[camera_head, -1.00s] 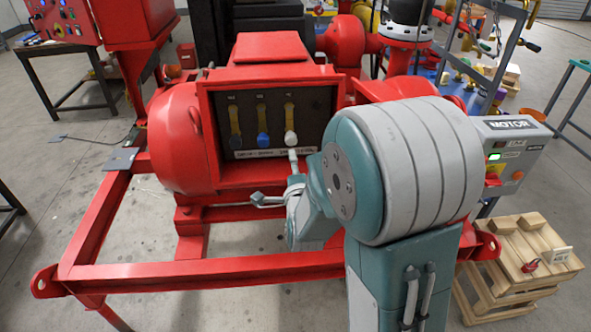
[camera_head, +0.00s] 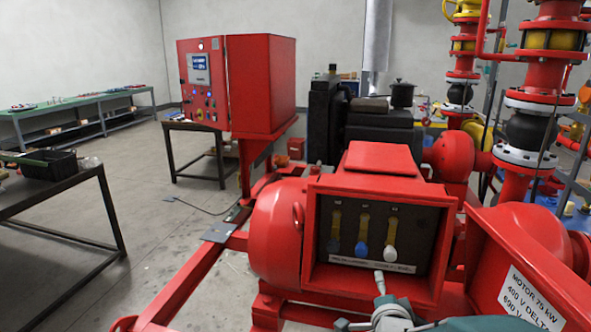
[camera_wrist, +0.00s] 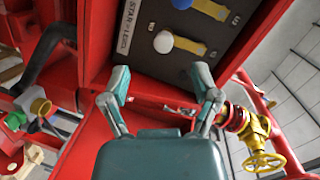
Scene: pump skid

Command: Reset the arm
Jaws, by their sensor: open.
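My gripper (camera_wrist: 161,78) is open and empty in the wrist view, its two fingers spread apart. It is just below and in front of the dark panel (camera_wrist: 130,55) in the red motor's box. A white knob (camera_wrist: 163,42) shows just beyond the gap between the fingertips, with a blue knob (camera_wrist: 181,4) at the top edge. In the head view my gripper and part of my arm show at the bottom edge, in front of the panel's lower edge. The white knob (camera_head: 390,252), blue knob (camera_head: 361,249) and a dark knob (camera_head: 333,246) hang in a row. Most of my arm is out of view.
The red motor (camera_head: 275,240) and its frame rail (camera_head: 195,285) are close in front. A red control cabinet (camera_head: 262,85) stands behind left. A dark table (camera_head: 60,190) is at left, with open floor between. Red pipes and a yellow valve wheel (camera_wrist: 263,161) stand right.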

